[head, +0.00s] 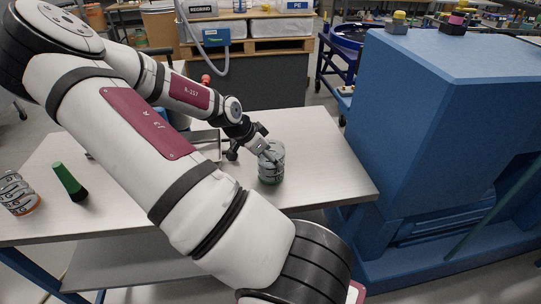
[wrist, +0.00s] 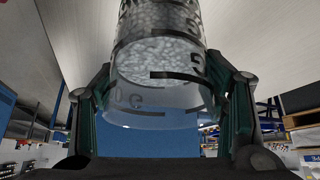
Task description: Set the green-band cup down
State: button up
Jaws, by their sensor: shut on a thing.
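The green-band cup (head: 271,165) is clear with dark markings and grey-white pellets inside. In the head view it is upright near the right end of the table (head: 315,135), its green band at the bottom. My gripper (head: 268,154) is shut on it from the upper left. In the wrist view the cup (wrist: 160,70) sits between the two fingers of my gripper (wrist: 165,100), pellets showing through its wall. I cannot tell whether its base touches the table or hangs just above it.
A similar cup with an orange band (head: 18,193) and a green object with a dark end (head: 70,183) are at the table's left. A metal frame (head: 207,142) is partly behind my arm. A large blue machine (head: 435,120) stands right of the table. Bare tabletop surrounds the held cup.

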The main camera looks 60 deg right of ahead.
jog(key=shift+f, duration=0.15)
jog(key=o, duration=1.5)
